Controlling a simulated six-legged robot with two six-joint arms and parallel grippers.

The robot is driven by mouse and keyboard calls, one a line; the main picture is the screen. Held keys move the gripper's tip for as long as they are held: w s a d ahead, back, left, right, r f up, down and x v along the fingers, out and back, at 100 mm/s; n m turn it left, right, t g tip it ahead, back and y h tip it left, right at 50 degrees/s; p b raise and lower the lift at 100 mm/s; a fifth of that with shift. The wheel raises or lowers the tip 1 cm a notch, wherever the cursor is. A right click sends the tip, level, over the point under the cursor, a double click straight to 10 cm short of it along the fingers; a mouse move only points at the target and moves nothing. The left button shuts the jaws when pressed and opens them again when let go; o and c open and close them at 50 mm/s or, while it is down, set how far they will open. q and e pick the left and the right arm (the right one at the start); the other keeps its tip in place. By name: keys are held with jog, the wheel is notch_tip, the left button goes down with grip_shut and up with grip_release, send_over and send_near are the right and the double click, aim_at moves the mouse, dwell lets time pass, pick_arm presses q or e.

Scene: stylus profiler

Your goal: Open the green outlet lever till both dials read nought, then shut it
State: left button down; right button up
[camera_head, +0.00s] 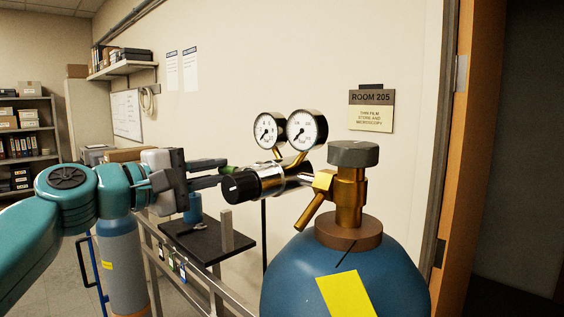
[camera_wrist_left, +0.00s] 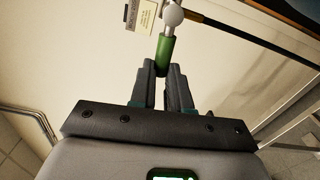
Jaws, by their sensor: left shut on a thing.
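The green outlet lever (camera_head: 208,163) sticks out to the left of the chrome regulator in the head view. In the left wrist view the green lever (camera_wrist_left: 165,52) runs up from between the fingertips to a metal ball joint. My left gripper (camera_head: 220,174) is shut on the lever; its fingers hide part of it. The left dial (camera_head: 267,130) and right dial (camera_head: 306,130) stand above the regulator (camera_head: 270,182). Both needles seem to point to the lower left; the exact readings are too small to tell. My right gripper is not in view.
A blue gas cylinder (camera_head: 300,278) with a brass valve (camera_head: 349,195) and grey cap stands at the front right. A black shelf (camera_head: 190,238) on a metal rail sits below the gripper. The wall is close behind the regulator.

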pick_arm(q)
jog(key=shift+r, duration=0.1)
jog(key=s+d+f+n, duration=0.3)
jog(key=s+f+n, duration=0.1)
jog(key=n, duration=1.1)
jog(key=shift+d+f+n, duration=0.3)
jog(key=shift+d+f, duration=0.1)
jog(key=shift+f, duration=0.2)
jog(key=c, duration=1.3)
grip_release()
jog(key=shift+s+d+n, duration=0.1)
jog(key=shift+n, duration=0.4)
jog(key=shift+o, duration=1.4)
jog(key=shift+f, duration=0.1)
jog(key=shift+c, duration=0.4)
